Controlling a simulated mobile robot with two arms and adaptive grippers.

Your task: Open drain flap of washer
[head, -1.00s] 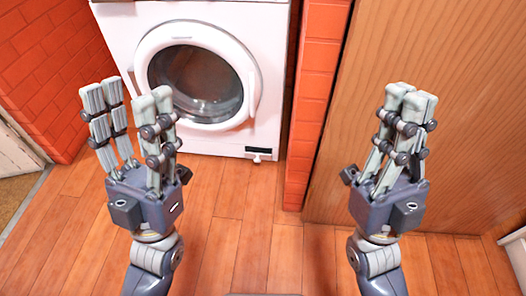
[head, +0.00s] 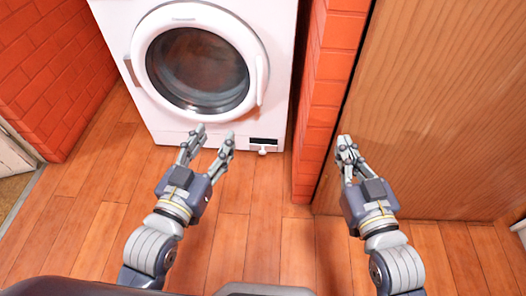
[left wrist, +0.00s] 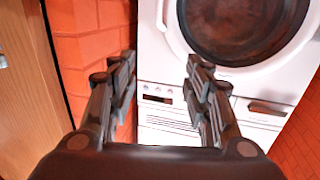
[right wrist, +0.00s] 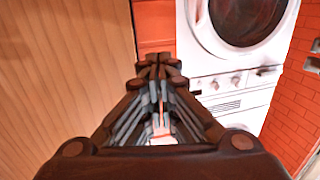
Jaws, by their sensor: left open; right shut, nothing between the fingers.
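The white washer (head: 275,85) stands against the back with its round door shut. At its lower right front is a small dark slot with a white knob-like piece (head: 263,150), seemingly the drain flap area; details are too small to tell. My left gripper (head: 215,137) is open and empty, left of the slot and apart from it, in front of the washer's lower front. In the left wrist view its fingers (left wrist: 158,75) are spread, with the washer front (left wrist: 215,103) beyond. My right gripper (head: 345,142) is shut and empty, right of the slot, before the wooden panel.
A brick pillar (head: 318,100) stands right beside the washer, with a wooden panel (head: 440,110) to its right. A brick wall (head: 50,70) is at the left. The wooden floor (head: 255,235) between my arms is clear.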

